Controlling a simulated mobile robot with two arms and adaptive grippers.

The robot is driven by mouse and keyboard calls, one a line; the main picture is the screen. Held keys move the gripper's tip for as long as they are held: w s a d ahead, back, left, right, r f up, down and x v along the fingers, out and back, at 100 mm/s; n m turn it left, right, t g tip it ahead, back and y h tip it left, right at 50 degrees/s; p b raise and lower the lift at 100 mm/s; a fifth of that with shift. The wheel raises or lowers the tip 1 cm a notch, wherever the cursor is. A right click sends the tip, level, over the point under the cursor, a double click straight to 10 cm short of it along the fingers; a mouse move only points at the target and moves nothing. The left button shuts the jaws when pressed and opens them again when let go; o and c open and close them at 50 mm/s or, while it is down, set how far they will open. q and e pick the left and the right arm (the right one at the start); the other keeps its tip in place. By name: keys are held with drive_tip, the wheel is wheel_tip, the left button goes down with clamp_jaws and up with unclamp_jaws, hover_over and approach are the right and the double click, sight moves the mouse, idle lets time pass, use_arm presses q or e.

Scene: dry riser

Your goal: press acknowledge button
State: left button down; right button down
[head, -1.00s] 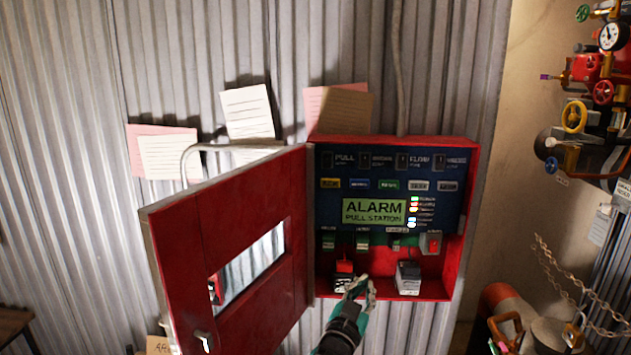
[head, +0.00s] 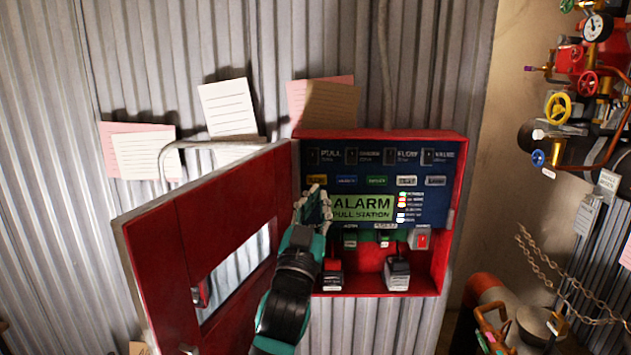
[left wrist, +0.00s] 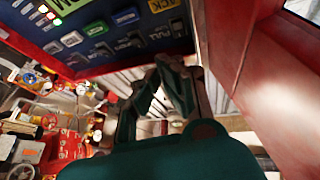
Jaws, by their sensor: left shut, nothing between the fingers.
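The red alarm box (head: 455,215) stands open on the corrugated wall, with a blue panel (head: 432,165) inside. A row of small coloured buttons crosses the panel. The yellow one (head: 317,180) at the row's left end is partly covered by my fingers in the head view. In the left wrist view, a yellow button marked "ACK" (left wrist: 165,5) shows at the top edge, cut off. My left gripper (head: 316,197) is shut and empty, in front of the panel's left side, just below the yellow button. Its fingers (left wrist: 176,68) also show in the wrist view. I cannot tell whether they touch the panel.
The box's red door (head: 205,235) hangs open to the left, close beside my left arm. Two plug-like units (head: 397,272) stand on the box floor. Pipes with valve wheels (head: 557,108) and a chain (head: 560,275) are at the right.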

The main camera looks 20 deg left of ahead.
sight(317, 180)
use_arm(q)
drive_tip(key=w+a+b, duration=0.1)
drive_tip(key=w+a, duration=0.1)
drive_tip(key=w, duration=0.6)
drive_tip(key=shift+w+a+b, duration=0.25)
drive_tip(key=shift+w+b, duration=0.05)
drive_tip(key=shift+b, duration=0.05)
drive_tip(key=shift+w, duration=0.1)
idle(1.2)
drive_tip(key=shift+w+a, duration=0.1)
drive_tip(key=shift+w, duration=0.2)
drive_tip(key=shift+w+a, duration=0.15)
drive_tip(key=shift+w, duration=0.3)
idle(0.7)
drive_tip(key=shift+s, duration=0.1)
drive_tip(key=shift+s+d, duration=0.3)
drive_tip(key=shift+s, duration=0.5)
